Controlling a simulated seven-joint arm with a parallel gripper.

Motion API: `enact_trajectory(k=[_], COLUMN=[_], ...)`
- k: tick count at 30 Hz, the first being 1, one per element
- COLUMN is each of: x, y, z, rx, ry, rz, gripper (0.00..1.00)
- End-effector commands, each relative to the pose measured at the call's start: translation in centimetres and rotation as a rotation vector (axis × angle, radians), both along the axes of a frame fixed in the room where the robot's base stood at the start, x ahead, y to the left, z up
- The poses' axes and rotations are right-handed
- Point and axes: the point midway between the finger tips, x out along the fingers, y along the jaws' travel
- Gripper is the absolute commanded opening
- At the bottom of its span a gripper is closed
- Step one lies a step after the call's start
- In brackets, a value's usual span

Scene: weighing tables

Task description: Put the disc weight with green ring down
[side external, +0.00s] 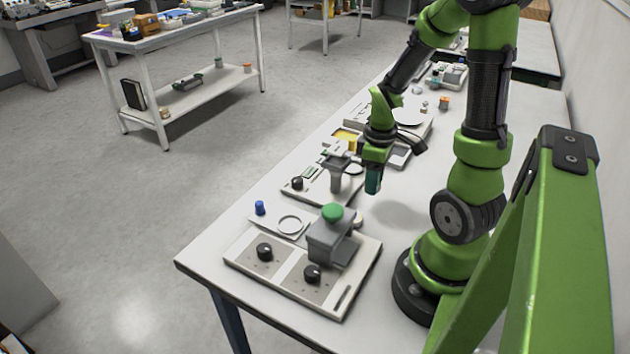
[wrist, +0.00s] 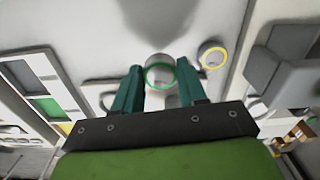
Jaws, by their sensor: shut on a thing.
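The disc weight with green ring (wrist: 160,74) shows in the wrist view as a pale round disc with a green rim, between the teal fingertips. My gripper (wrist: 160,88) is shut on it. In the side view my gripper (side external: 373,184) points down above the white table (side external: 400,245), with a soft shadow on the table near it. The weight cannot be made out in the side view.
A disc with a yellow ring (wrist: 212,55) lies near the held weight in the wrist view. A blue object (side external: 260,207) is at the left edge. Bare table lies right of the grey device.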

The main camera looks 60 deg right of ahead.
Motion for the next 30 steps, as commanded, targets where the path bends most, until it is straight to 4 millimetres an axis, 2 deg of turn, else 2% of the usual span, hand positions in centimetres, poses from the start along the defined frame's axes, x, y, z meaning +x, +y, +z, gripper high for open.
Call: enact_trajectory(k=[11,24,25,30], x=[0.0,0.0,0.0,0.0], y=[0.0,0.0,0.0,0.0], z=[-4.4,-5.0,-5.1,-5.0], rx=[0.001,-0.001,0.0,-0.001], ry=[0.001,0.0,0.0,-0.001], rz=[0.001,0.001,0.0,0.001], gripper=[0.04,0.04,0.43,0.67])
